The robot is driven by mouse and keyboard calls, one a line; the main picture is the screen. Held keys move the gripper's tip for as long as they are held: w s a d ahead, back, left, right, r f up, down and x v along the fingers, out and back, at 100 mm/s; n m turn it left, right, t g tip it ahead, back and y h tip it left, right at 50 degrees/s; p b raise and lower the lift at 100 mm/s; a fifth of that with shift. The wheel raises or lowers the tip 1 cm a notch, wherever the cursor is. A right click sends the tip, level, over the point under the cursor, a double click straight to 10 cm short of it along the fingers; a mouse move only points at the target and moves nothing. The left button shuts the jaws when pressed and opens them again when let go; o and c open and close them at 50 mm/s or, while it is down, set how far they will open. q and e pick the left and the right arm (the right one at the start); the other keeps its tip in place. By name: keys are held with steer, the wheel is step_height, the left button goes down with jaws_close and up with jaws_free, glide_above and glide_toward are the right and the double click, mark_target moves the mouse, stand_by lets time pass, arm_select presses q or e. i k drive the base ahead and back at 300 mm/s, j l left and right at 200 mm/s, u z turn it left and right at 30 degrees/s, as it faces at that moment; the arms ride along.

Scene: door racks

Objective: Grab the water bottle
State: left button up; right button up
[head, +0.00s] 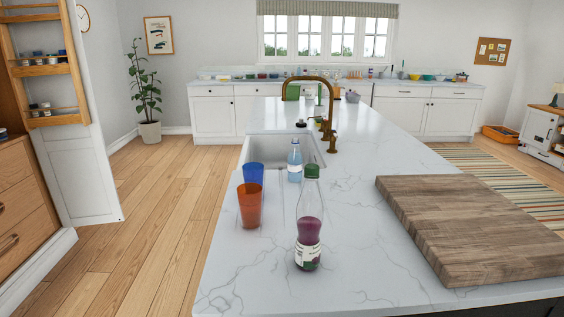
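A clear, bluish water bottle (295,162) with a pale label stands upright on the white marble island, at the near edge of the sink. Its lower part is partly hidden behind the green cap of a nearer bottle. That nearer bottle (309,225) holds dark purple contents, has a green cap and a white label, and stands upright close to the front of the island. Neither of my grippers shows in the head view.
An orange cup (249,205) and a blue cup (253,173) stand left of the bottles. A sink (262,150) with a brass faucet (329,108) lies behind. A thick wooden board (470,225) covers the island's right. An open door rack (45,67) is at the far left.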

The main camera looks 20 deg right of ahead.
mark_target(295, 162)
steer(key=i+j+u, duration=0.3)
steer(key=j, duration=0.2)
steer(key=i+j+u, duration=0.25)
steer(key=j, duration=0.25)
steer(key=i+j+u, duration=0.3)
steer(key=i+j+z, duration=0.4)
steer(key=i, duration=0.15)
steer(key=i+j+z, duration=0.4)
steer(key=i, duration=0.15)
steer(key=i+z, duration=0.3)
steer(key=z, duration=0.15)
steer(key=i+z, duration=0.35)
steer(key=z, duration=0.15)
steer(key=i+j+z, duration=0.2)
steer(key=z, duration=0.25)
steer(key=i+j, duration=0.05)
